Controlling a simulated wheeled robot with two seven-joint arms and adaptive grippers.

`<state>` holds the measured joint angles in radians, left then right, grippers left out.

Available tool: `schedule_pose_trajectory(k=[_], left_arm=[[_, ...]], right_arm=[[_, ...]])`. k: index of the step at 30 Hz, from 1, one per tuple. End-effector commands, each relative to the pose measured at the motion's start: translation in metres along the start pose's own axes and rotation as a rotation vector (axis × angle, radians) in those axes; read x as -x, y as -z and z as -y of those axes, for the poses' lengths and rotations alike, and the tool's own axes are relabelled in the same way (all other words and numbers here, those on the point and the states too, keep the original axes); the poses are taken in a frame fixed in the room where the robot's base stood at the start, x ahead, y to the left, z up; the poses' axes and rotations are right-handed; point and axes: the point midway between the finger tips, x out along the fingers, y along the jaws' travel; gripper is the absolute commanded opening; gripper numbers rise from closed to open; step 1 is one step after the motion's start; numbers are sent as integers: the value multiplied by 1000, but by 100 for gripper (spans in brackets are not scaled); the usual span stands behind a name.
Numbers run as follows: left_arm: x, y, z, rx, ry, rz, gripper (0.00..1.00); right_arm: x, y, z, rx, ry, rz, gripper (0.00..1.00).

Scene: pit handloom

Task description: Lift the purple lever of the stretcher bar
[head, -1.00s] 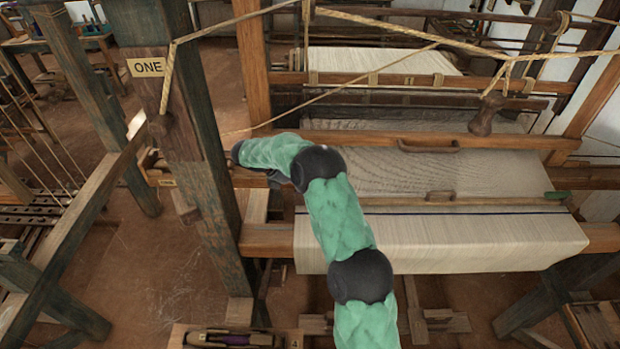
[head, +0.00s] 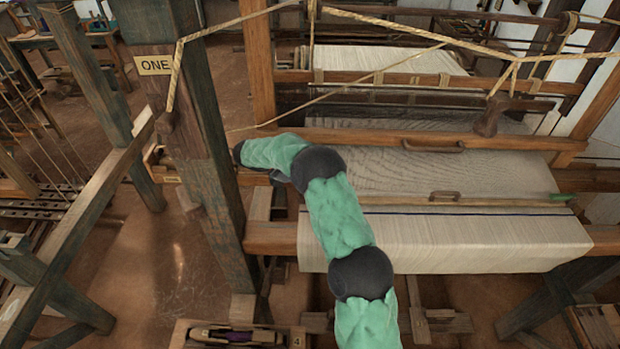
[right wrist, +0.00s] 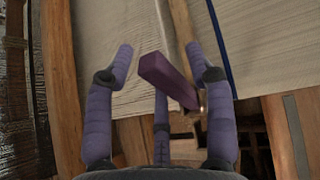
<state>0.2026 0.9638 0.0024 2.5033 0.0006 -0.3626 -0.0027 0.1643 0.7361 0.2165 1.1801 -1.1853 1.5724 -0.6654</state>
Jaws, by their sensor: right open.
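The purple lever (right wrist: 166,78) shows in the right wrist view as a short square bar, slanting between my right gripper's fingers. My right gripper (right wrist: 166,66) is open, with a finger on each side of the lever and a third finger below it in the picture. I see gaps between the two side fingers and the lever. The stretcher bar (head: 510,201) is a thin wooden strip lying across the cloth (head: 450,240), with a green right end. Its left end and the lever are hidden in the head view behind my green-sleeved arm. My left gripper is not in view.
The loom post marked ONE (head: 190,120) stands left of my arm. A wooden beam (head: 400,138) with a handle crosses behind the cloth, and ropes (head: 420,28) hang above. A wooden box (head: 180,335) with a purple item lies at the bottom.

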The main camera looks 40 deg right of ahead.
Motion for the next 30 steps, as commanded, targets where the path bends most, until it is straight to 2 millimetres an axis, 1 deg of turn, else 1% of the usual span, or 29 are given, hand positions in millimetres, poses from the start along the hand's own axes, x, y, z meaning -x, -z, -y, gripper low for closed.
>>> schedule_pose_trajectory(k=[4,7,15,21,25,30], left_arm=[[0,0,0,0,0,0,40],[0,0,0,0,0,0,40],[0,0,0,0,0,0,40],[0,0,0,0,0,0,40],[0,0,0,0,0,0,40],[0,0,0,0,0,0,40]], right_arm=[[2,-3,-1,-2,0,0,55],[9,-12,-2,-3,-1,-1,55],[38,-50,-8,-5,-2,-2,55],[54,-70,-11,-1,-1,0,55],[59,-77,-12,-1,-1,0,55],[60,-79,-12,0,0,0,55]])
